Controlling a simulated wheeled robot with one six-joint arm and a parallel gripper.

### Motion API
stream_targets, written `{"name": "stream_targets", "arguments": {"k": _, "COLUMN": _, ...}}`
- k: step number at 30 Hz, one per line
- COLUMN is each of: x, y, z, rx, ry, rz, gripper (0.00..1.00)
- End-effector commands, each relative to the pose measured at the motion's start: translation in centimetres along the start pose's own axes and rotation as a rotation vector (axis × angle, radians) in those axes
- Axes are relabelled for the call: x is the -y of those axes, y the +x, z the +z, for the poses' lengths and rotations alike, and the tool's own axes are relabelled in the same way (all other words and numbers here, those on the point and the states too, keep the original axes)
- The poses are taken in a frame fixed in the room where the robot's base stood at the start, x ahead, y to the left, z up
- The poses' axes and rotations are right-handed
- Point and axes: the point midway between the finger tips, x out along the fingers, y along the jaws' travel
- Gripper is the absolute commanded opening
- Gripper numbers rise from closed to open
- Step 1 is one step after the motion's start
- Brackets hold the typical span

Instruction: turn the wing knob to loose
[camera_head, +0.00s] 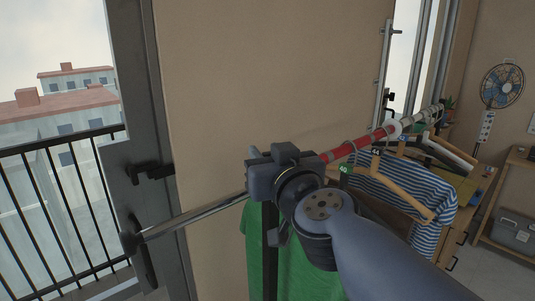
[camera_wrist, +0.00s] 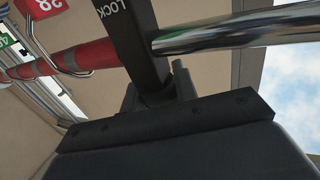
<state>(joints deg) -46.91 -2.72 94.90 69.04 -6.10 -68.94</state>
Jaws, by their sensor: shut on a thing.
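The wing knob (camera_wrist: 133,38) is a dark bar with the white word LOCK near the top of the wrist view. It stands on a rail where a shiny chrome tube (camera_wrist: 240,30) meets a red tube (camera_wrist: 70,60). My gripper (camera_wrist: 158,92) is shut on the knob's near end, one dark finger on each side. In the head view my gripper (camera_head: 268,168) and wrist cover the joint between the chrome tube (camera_head: 195,216) and the red tube (camera_head: 355,145), and I cannot make out the knob there. Which setting the knob stands at is not clear.
A green garment (camera_head: 258,250) hangs below my gripper. A striped shirt (camera_head: 410,195) on a wooden hanger (camera_head: 400,187) hangs to its right, with more hangers beyond. The rail runs from the window frame (camera_head: 135,120) at left towards the back right. A wall stands behind.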

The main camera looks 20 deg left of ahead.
Motion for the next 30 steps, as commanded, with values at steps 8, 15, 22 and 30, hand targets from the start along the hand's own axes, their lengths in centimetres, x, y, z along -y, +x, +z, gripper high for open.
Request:
{"name": "stream_targets", "arguments": {"k": 8, "x": 0.04, "y": 0.01, "z": -0.12, "rx": 0.002, "ry": 0.000, "rz": 0.006, "gripper": 0.05}}
{"name": "stream_targets", "arguments": {"k": 15, "x": -0.02, "y": 0.06, "z": -0.46, "rx": 0.008, "ry": -0.001, "rz": 0.081, "gripper": 0.05}}
{"name": "stream_targets", "arguments": {"k": 22, "x": -0.21, "y": 0.04, "z": -0.24, "rx": 0.005, "ry": 0.000, "rz": 0.148, "gripper": 0.05}}
{"name": "stream_targets", "arguments": {"k": 30, "x": -0.27, "y": -0.04, "z": 0.08, "rx": 0.001, "ry": 0.000, "rz": 0.165, "gripper": 0.05}}
